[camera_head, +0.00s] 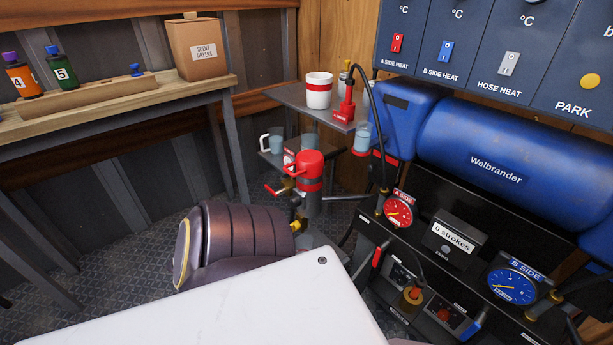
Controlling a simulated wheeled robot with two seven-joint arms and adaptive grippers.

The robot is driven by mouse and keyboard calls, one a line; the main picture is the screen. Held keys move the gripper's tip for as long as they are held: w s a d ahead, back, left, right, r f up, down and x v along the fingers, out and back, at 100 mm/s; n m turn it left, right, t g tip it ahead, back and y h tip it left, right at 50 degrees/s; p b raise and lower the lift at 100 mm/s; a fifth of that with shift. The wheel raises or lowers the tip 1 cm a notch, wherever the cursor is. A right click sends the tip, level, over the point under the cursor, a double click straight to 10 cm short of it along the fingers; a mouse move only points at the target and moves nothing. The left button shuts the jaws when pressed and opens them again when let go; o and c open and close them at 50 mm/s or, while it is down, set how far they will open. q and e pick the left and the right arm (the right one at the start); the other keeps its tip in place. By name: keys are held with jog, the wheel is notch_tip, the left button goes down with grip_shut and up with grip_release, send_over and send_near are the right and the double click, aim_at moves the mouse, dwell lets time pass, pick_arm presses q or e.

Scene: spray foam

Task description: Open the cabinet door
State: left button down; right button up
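I cannot make out a cabinet door in the head view. The dark blue panel (489,50) at the top right carries heat switches and a PARK label, and no door handle shows on it. Neither of my grippers shows in this view. A pale white flat surface (230,305) with a small dark round spot fills the bottom middle and hides what is below it; I cannot tell what it belongs to.
A wooden bench (118,105) at the left holds bottles and a cardboard box (197,47). A small shelf (292,94) holds a white cup (319,91). The blue Welbrander tank (505,150) and gauges fill the right.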

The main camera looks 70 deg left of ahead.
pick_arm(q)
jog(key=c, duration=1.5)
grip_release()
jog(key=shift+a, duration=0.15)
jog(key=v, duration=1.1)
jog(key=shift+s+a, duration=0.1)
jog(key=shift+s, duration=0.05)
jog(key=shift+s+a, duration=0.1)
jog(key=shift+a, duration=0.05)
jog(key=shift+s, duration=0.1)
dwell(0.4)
